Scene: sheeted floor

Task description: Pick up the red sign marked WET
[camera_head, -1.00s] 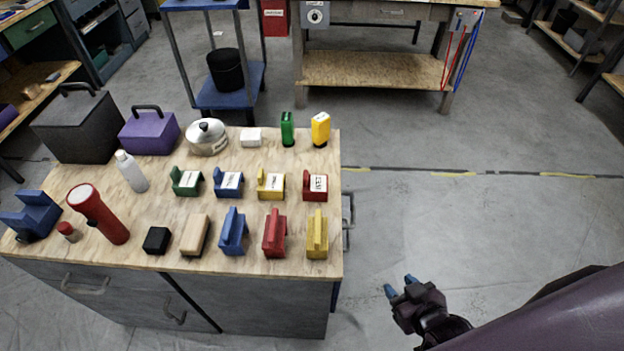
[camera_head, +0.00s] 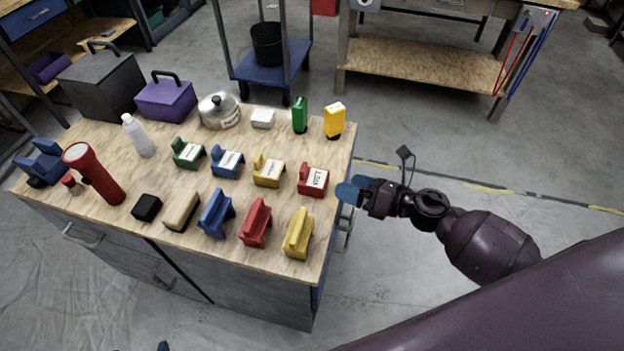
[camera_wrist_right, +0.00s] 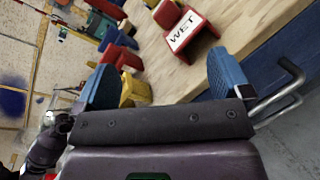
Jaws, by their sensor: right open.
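The red sign (camera_head: 313,181) with a white label stands near the right edge of the wooden bench top. In the right wrist view the same red sign (camera_wrist_right: 189,31) reads WET and lies ahead of the fingers, apart from them. My right gripper (camera_head: 350,190) is just right of the sign, past the bench edge, with its blue fingertips toward it. In the right wrist view my right gripper (camera_wrist_right: 165,80) is open and empty, its fingers wide apart. A small blue tip at the bottom edge of the head view may be my left gripper (camera_head: 162,346); its jaws do not show.
Yellow (camera_head: 268,171), blue (camera_head: 227,162) and green (camera_head: 187,153) labelled signs stand left in the same row. Unlabelled red (camera_head: 256,222) and yellow (camera_head: 298,233) blocks stand nearer the front. A yellow bottle (camera_head: 334,120) stands behind. Floor right of the bench is open.

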